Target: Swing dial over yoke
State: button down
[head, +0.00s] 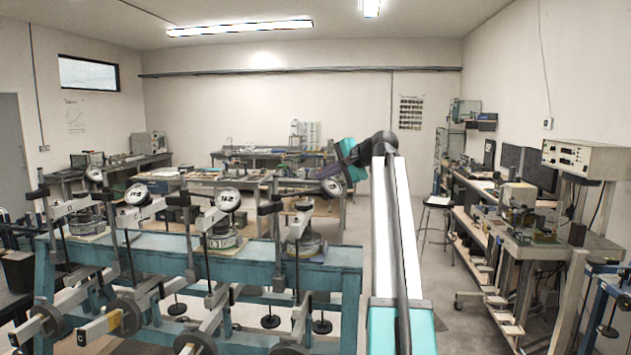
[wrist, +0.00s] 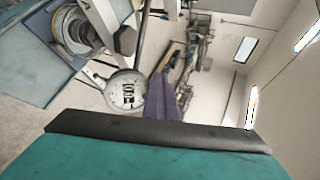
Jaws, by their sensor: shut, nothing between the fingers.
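A round white dial (head: 331,187) shows at the right-hand lever frame, partly covered by my gripper (head: 318,173). In the wrist view the dial (wrist: 126,92) faces the camera, with dark digits on it. My purple fingers (wrist: 163,84) are shut and empty, close along the dial's right edge; I cannot tell whether they touch. The pale yoke (head: 299,224) stands over a round cell (head: 306,245) on the teal bench. In the wrist view the yoke (wrist: 105,18) with its dark knob lies above the dial, which is off to its side.
Similar frames to the left carry their own dials (head: 228,200), (head: 138,194). The teal bench (head: 335,268) runs across the front, with lever arms and weights below.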

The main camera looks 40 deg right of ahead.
jog(key=s+d+r+b, duration=0.2)
jog(key=s+d+r, duration=0.1)
jog(key=s, duration=0.2)
jog(key=shift+s+r, duration=0.15)
jog(key=shift+s, duration=0.25)
jog(key=shift+d, duration=0.1)
